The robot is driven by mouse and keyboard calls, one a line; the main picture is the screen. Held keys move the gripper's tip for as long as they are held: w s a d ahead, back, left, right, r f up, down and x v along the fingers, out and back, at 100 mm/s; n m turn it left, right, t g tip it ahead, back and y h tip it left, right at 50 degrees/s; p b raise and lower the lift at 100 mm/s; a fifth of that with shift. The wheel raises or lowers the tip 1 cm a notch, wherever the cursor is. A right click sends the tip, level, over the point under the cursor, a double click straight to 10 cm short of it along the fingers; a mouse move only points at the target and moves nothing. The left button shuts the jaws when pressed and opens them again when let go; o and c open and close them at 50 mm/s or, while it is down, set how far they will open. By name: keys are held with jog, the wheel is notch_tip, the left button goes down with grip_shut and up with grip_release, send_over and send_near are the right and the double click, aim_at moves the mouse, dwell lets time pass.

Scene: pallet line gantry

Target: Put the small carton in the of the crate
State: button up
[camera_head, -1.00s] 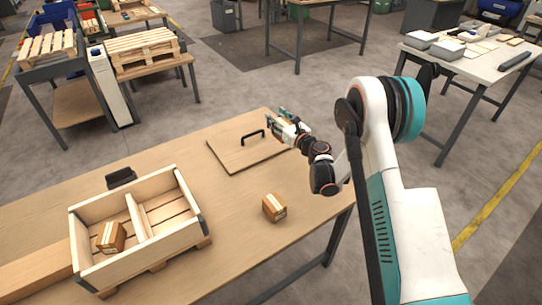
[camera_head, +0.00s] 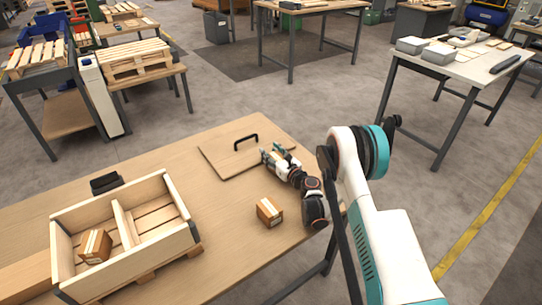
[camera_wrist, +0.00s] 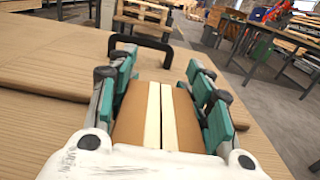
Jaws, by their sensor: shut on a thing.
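My gripper (camera_head: 278,158) is shut on a brown carton (camera_wrist: 158,115) with pale tape stripes. The carton shows between the fingers (camera_wrist: 160,85) in the wrist view, and its underside is hidden. In the head view the gripper is beside the right edge of the board with a handle; its height above the table is hard to tell. The pale wooden crate (camera_head: 150,262) stands at the left of the table, divided into two compartments. One taped carton (camera_head: 95,246) sits in its left compartment; the right one looks empty. Another carton (camera_head: 270,212) stands on the table right of the crate.
A flat wooden board (camera_head: 222,168) with a black handle (camera_head: 245,142) lies behind the crate's right side; the handle also shows in the wrist view (camera_wrist: 140,42). A small black object (camera_head: 106,183) is behind the crate. Bare tabletop (camera_head: 225,225) separates crate and loose carton.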

jog(key=shift+f, duration=0.1)
jog(key=o, duration=1.3)
jog(key=shift+o, duration=0.2)
